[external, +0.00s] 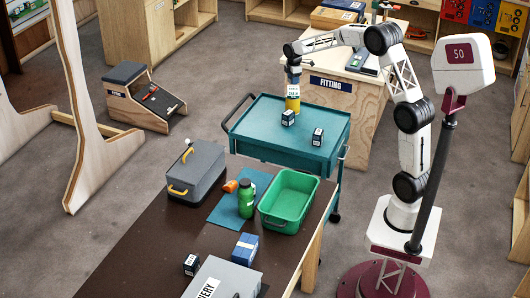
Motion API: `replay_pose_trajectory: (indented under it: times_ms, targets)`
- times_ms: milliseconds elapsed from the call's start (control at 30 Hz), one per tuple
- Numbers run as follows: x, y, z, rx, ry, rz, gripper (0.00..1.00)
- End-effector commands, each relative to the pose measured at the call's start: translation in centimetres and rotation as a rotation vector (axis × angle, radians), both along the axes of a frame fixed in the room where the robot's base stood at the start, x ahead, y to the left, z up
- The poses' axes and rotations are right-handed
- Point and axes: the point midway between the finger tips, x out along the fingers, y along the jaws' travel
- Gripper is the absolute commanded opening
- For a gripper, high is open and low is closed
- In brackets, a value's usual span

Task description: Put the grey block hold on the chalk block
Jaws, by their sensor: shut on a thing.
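My gripper (293,73) is at the end of my arm, above the back left part of the teal cart. The labels are too small to read. I cannot tell which thing is the grey block hold or the chalk block.
The teal cart (262,135) is otherwise clear. The dark table in front bears a grey case (196,170), a green bottle (247,199), a green bin (289,181), a blue box (243,247) and a grey box (225,277). A wooden bench (345,110) stands behind the cart.

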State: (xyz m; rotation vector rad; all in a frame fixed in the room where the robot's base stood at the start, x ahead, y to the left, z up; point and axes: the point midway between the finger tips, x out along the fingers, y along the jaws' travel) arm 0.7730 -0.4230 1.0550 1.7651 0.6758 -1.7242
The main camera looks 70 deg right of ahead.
Motion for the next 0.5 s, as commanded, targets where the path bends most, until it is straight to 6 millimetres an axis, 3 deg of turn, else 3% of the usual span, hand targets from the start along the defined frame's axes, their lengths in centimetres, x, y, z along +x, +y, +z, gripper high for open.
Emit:
replay_pose_trajectory:
  times_ms: [267,500]
  targets:
    - [0.0,0.0,-0.5,0.001,0.001,0.000,0.22]
    - [0.0,0.0,-2.9,0.001,0.001,0.000,0.22]
